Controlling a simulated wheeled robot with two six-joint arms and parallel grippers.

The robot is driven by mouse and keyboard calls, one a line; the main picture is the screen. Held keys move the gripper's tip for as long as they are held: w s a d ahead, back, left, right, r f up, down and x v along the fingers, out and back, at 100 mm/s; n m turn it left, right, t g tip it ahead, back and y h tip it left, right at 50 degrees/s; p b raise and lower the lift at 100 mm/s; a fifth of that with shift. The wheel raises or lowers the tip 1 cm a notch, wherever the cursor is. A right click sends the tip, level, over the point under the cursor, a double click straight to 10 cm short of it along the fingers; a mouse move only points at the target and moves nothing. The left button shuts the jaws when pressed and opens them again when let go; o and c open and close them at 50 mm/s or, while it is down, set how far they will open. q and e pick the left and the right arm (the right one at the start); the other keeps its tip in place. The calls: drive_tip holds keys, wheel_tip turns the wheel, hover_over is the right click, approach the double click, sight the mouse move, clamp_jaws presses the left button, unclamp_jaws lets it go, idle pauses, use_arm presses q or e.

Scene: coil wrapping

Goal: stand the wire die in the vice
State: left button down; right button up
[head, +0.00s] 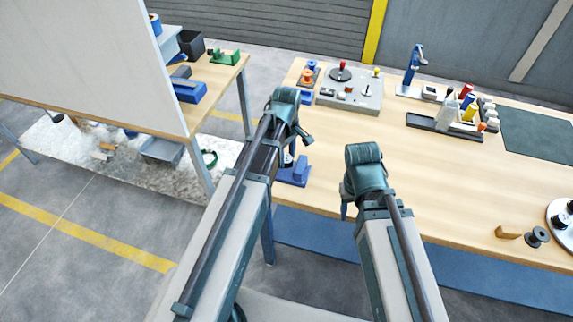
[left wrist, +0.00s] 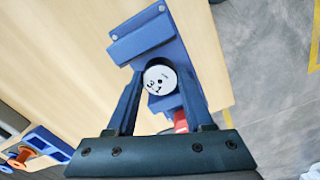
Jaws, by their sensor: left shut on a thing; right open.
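The wire die (left wrist: 160,78) is a pale round disc with small dark holes, its face towards the left wrist camera. My left gripper (left wrist: 159,86) is shut on it, one finger on each side. The blue vice (left wrist: 140,38) is behind and around the die in that view; whether the die touches it or sits between its jaws I cannot tell. In the head view the vice (head: 295,172) stands at the table's near left corner, partly hidden by my left arm. My right gripper (head: 346,208) is open and empty by the table's front edge, its fingers mostly hidden.
A grey panel with knobs (head: 350,92) stands at the back left of the table (head: 400,140). Spools (head: 537,237) lie at the right front. The table's middle is clear.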

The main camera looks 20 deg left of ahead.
sight(286, 158)
use_arm(q)
drive_tip(key=shift+f+b, duration=0.95)
drive_tip(key=shift+f, duration=0.45)
drive_tip(key=shift+f, duration=0.1)
drive_tip(key=shift+c, duration=1.4)
unclamp_jaws()
wheel_tip(286, 158, up, 12)
drive_tip(key=p, duration=1.2)
drive_tip(key=s+d+m+y, duration=0.1)
drive_tip(key=s+d+m, duration=0.9)
drive_tip(key=s+m, duration=0.4)
drive_tip(key=m, duration=0.3)
drive_tip(key=shift+s+d+r, duration=0.15)
drive_tip(key=shift+d+r, duration=0.05)
drive_tip(key=shift+d, duration=0.05)
